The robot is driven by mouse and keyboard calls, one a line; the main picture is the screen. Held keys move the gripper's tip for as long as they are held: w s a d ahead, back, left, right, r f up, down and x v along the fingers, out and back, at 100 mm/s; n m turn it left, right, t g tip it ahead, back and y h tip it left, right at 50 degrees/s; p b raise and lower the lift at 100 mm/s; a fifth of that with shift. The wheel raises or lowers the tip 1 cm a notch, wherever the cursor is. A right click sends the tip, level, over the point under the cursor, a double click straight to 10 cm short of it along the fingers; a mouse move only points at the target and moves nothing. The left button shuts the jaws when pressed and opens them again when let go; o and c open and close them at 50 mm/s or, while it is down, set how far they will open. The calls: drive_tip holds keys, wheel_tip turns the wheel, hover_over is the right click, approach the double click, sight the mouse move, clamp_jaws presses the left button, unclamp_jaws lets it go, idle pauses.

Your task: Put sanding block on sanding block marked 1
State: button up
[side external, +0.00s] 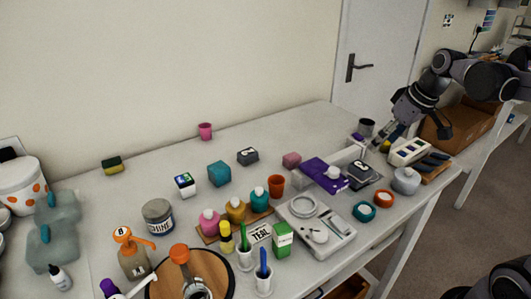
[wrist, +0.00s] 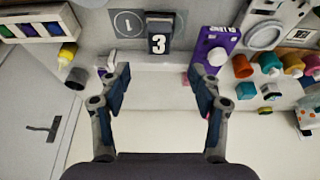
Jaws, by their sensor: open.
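In the wrist view a dark block marked 3 (wrist: 158,40) lies at the top middle. Beside it, on its left, is a grey face with a circled mark like a 1 (wrist: 128,22). In the side view a dark item with a pale round mark (side external: 363,172) lies right of the purple box; its number is unreadable. Another dark grey block with a white mark (side external: 248,156) lies farther left; it seems to show small in the wrist view (wrist: 271,90). My gripper (wrist: 158,88) is open and empty, and in the side view it hangs above the table's right end (side external: 414,138).
The purple box (side external: 318,170) stands near the marked items. A dark cup (side external: 366,126) and a pale rack (side external: 408,151) stand near my gripper. A teal block (side external: 219,173), bottles and a scale (side external: 325,237) crowd the middle. The table's back strip is mostly clear.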

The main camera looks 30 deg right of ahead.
drive_tip(key=s+a+f+t, duration=0.1)
drive_tip(key=s+a+f, duration=0.2)
drive_tip(key=a, duration=0.3)
drive_tip(key=s+a+f+t, duration=0.1)
drive_tip(key=s+a+f, duration=0.2)
drive_tip(key=a, duration=0.3)
drive_tip(key=shift+s+a+t, duration=0.2)
drive_tip(key=shift+s+t, duration=0.1)
